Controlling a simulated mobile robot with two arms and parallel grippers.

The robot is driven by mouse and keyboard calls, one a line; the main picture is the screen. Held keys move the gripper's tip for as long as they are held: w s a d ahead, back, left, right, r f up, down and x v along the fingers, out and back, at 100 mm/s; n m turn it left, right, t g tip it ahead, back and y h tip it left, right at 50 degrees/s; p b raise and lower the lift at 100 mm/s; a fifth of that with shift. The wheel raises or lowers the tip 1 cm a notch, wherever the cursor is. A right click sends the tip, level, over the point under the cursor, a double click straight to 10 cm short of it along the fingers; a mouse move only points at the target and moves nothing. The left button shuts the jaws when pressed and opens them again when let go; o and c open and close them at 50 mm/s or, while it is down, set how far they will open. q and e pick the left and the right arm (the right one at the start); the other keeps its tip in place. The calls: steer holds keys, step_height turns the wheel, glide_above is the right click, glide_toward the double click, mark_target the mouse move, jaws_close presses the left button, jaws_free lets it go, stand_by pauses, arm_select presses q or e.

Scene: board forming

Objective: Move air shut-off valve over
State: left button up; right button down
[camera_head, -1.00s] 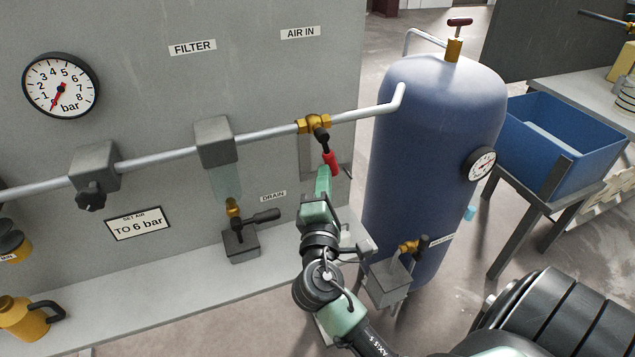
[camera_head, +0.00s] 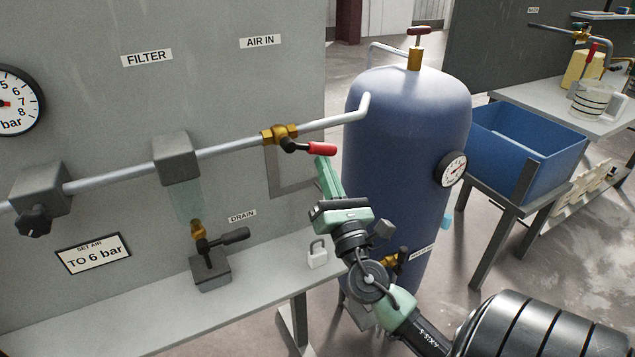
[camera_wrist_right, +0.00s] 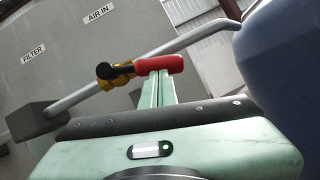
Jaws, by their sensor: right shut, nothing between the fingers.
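The air shut-off valve has a brass body (camera_head: 280,133) on the pipe below the AIR IN label. Its lever with the red grip (camera_head: 322,148) points right, roughly along the pipe and slightly down. It also shows in the wrist view as a red grip (camera_wrist_right: 158,64) on a black arm. My right gripper (camera_head: 323,163) is shut with nothing between its fingers. Its fingertips (camera_wrist_right: 158,78) are right at the underside of the red grip and appear to touch it. My left gripper is not in view.
A blue tank (camera_head: 405,130) stands close to the right of the valve. A drain valve (camera_head: 210,260) and a padlock (camera_head: 317,254) are on the ledge below. A regulator with a black knob (camera_head: 35,218) sits left on the pipe. A blue bin (camera_head: 530,150) stands farther right.

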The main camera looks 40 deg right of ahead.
steer(key=shift+s+d+r+n+t+y+b, duration=0.2)
steer(key=shift+r+n+y, duration=0.3)
steer(key=shift+n, duration=0.55)
steer(key=shift+w+d+r+n+t+y+b, duration=0.1)
steer(key=shift+d+r+n+t+y, duration=0.15)
steer(key=shift+n+y, duration=0.6)
steer(key=shift+s+d+r+n+t+y+b, duration=0.15)
steer(key=shift+d+r+n+y, duration=0.2)
steer(key=shift+n, duration=0.85)
steer(key=shift+w+r, duration=0.1)
